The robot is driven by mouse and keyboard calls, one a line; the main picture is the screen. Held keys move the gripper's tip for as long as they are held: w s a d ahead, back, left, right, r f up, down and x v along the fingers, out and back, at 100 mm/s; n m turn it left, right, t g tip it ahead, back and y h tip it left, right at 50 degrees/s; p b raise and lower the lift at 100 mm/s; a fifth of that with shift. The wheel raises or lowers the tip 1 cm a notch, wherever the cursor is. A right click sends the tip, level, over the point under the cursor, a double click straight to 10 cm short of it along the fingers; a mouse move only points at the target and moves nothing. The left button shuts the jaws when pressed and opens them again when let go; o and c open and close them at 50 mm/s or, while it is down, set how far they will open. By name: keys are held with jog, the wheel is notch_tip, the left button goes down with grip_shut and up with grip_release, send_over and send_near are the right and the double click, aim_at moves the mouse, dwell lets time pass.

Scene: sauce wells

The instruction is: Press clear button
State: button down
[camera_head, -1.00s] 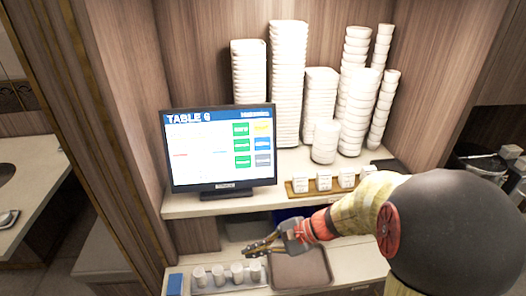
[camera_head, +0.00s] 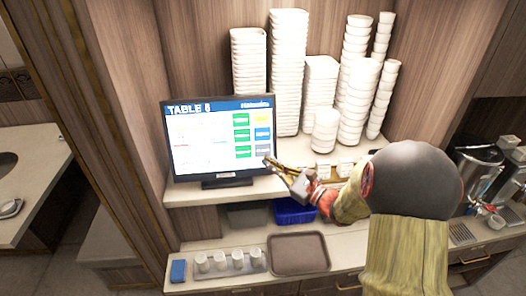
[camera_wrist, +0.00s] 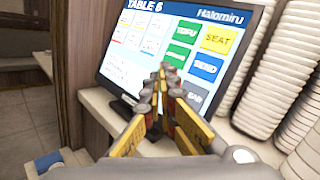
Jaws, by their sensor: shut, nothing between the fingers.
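A monitor (camera_head: 195,144) headed "TABLE 6" stands on the upper shelf; it also fills the upper middle of the wrist view (camera_wrist: 130,48). Its grey button (camera_head: 263,151) is at the lower right of the screen, below the blue and yellow ones. In the wrist view the grey button (camera_wrist: 195,97) reads "EAR", its left part hidden behind my fingers. My gripper (camera_head: 268,162) is shut and empty, its tips near the screen's lower right corner in the head view. In the wrist view my gripper (camera_wrist: 162,72) points at the screen; whether it touches, I cannot tell.
Tall stacks of white bowls (camera_head: 288,75) stand right of the monitor. Small white boxes (camera_head: 323,169) sit on the shelf behind my gripper. Below are a brown tray (camera_head: 298,254), a blue bin (camera_head: 292,212) and several white cups (camera_head: 219,262).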

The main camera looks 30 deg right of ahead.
jog(key=shift+w, duration=0.1)
jog(key=b, duration=0.2)
send_near(256, 146)
jog(key=w+a+r, duration=0.1)
jog(key=w+a, duration=0.1)
jog(key=a, duration=0.1)
jog(key=shift+w+d+b, duration=0.3)
jog(key=shift+w+b, duration=0.1)
jog(key=shift+w, duration=0.5)
jog(key=shift+w+f, duration=0.1)
jog(key=shift+f, duration=0.05)
dwell(0.7)
jog(key=shift+w+d+b, duration=0.1)
jog(key=shift+w+b, duration=0.15)
jog(key=shift+b, duration=0.15)
jog(key=shift+w+d+f+b, duration=0.15)
jog(key=shift+w+b, duration=0.15)
jog(key=shift+w, duration=0.05)
dwell(0.6)
jog(key=shift+s, duration=0.15)
jog(key=shift+s+a+r, duration=0.3)
jog(key=shift+s, duration=0.3)
